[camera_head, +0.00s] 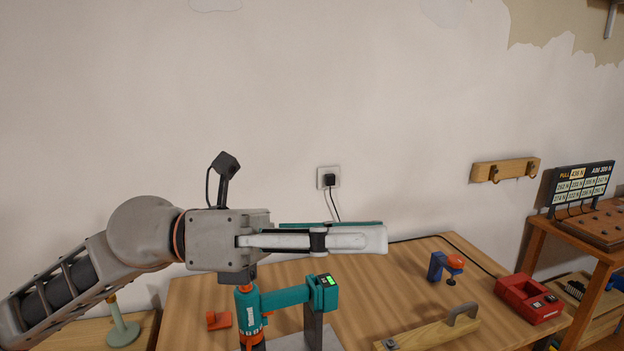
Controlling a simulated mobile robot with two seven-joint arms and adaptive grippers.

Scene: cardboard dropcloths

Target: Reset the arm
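My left arm comes in from the left, and my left gripper (375,238) points right, level, in front of the wall and above the table. I see its pale fingers from the side, one largely covering the other, so the gap between them is hidden. A thin teal strip (350,223) shows just above and behind the fingers; I cannot tell whether it is part of the gripper. A teal and orange power tool (284,298) with a lit green display stands on the table below the gripper. My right gripper is not in view.
The wooden table (385,285) carries a blue and orange clamp (445,267), a red charger-like box (530,298), a wooden board with a handle (430,333) and a small orange piece (218,320). A black cord runs from the wall socket (328,178). A side bench (590,226) stands right.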

